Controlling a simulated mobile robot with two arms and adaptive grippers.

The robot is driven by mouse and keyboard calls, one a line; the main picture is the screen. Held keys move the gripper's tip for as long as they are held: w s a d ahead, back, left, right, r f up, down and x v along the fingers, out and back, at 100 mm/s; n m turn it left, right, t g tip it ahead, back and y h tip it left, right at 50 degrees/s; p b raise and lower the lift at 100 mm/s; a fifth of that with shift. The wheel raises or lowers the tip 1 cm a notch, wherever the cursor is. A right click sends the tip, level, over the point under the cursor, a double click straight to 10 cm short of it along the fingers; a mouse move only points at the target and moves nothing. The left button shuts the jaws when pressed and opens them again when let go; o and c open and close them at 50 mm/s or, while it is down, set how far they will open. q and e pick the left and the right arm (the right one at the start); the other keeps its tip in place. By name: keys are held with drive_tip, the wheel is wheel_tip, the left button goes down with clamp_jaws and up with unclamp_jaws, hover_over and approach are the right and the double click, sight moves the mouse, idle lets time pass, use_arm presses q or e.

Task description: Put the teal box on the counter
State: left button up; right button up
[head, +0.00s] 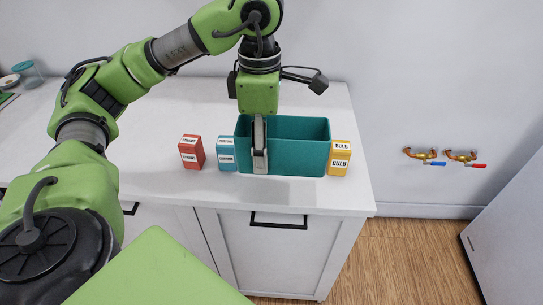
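An open-topped teal box (298,158) is on the white counter (300,192), near its front right edge. My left gripper (260,150) points down at the box's left part. One grey finger lies in front of the box's front wall. The other finger is hidden, so I cannot tell whether the gripper is closed on the wall. The box looks level, and I see no clear gap under it. My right gripper is not in view.
A red carton (191,152) and a blue carton (226,154) stand left of the box. A yellow carton (339,158) stands close at its right. A jar (27,73) is at the far left. Wall valves (445,158) are at right. The counter left of the red carton is clear.

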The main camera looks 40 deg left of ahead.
use_arm(q)
drive_tip(key=w+a+f+p, duration=0.1)
drive_tip(key=w+a+f, duration=0.1)
drive_tip(key=w+f, duration=0.1)
drive_tip(key=w+a+f+p, duration=0.1)
drive_tip(key=w+a+f, duration=0.2)
drive_tip(key=w+a+f+p, duration=0.1)
drive_tip(key=w+a+f, duration=0.1)
drive_tip(key=w, duration=0.1)
drive_tip(key=shift+w+a+f, duration=0.15)
drive_tip(key=shift+w+f, duration=0.15)
drive_tip(key=shift+f, duration=0.1)
wheel_tip(320, 180, down, 3)
drive_tip(key=shift+w+a+f+p, duration=0.1)
drive_tip(key=shift+p, duration=0.85)
drive_tip(key=shift+f, duration=0.15)
drive_tip(key=shift+f, duration=0.1)
drive_tip(key=shift+f+b, duration=0.15)
drive_tip(key=shift+b, duration=0.15)
drive_tip(key=o, duration=1.2)
